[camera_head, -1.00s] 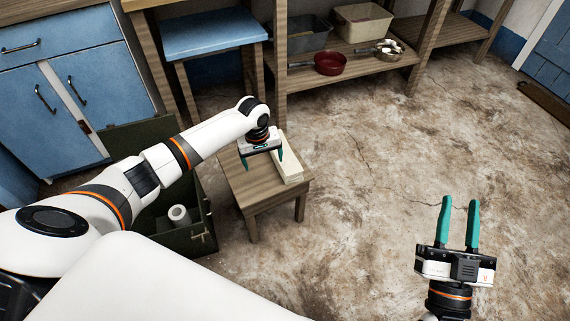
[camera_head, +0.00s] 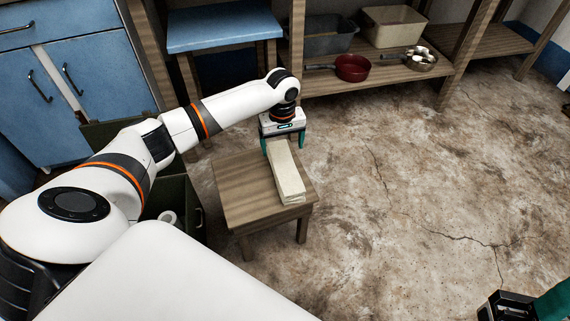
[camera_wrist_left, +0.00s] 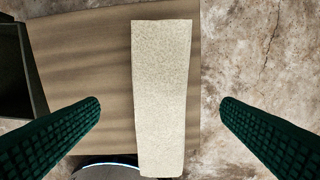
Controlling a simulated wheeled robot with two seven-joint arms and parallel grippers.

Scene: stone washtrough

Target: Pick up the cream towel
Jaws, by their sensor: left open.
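The cream towel (camera_head: 285,171) is a long folded strip lying on a small wooden stool (camera_head: 238,190). It lies along the right part of the stool top. My left gripper (camera_head: 283,143) is at the far end of the towel with its fingers pointing down. In the left wrist view the towel (camera_wrist_left: 162,95) lies between the two green fingers, with a gap on each side, and the left gripper (camera_wrist_left: 160,110) is open and empty. My right gripper (camera_head: 535,303) is cut off at the bottom right corner, and its jaw opening does not show clearly.
A dark green crate (camera_head: 193,212) with a white roll (camera_head: 168,217) in it stands left of the stool. The floor to the right is clear.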

